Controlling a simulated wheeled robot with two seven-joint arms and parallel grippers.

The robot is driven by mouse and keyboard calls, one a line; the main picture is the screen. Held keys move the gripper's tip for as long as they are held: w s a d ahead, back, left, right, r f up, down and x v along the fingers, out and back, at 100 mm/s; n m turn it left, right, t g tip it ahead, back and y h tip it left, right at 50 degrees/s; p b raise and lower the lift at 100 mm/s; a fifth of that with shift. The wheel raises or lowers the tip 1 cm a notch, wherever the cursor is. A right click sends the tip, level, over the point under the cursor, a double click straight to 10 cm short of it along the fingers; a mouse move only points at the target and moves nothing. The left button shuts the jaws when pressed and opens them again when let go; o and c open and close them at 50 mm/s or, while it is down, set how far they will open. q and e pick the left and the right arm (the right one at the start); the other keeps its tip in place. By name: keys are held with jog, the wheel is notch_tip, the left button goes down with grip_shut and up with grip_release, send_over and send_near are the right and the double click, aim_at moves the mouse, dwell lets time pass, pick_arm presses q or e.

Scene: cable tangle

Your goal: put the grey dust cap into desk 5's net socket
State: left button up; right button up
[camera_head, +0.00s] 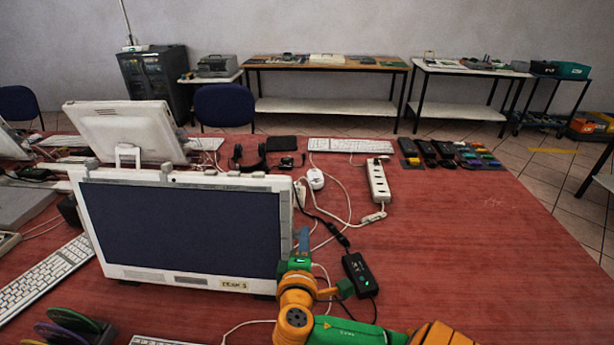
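A white-framed monitor (180,228) with a dark screen stands at the front left. A label on its lower frame (235,285) appears to read desk 5. My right gripper (303,240), with a blue tip on a green and orange wrist, is at the monitor's right edge, pointing away from me. Its fingers overlap in this view, so I cannot tell whether they are open or hold anything. I cannot make out the grey dust cap or the net socket. My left gripper is not in view.
A black adapter box (359,272) lies right of my wrist, with cables around it. Dark devices (425,152) line the back edge. The red table's right side (480,240) is clear.

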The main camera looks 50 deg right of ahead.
jog(key=o, duration=0.4)
jog(key=shift+w+a, duration=0.1)
jog(key=shift+c, duration=0.2)
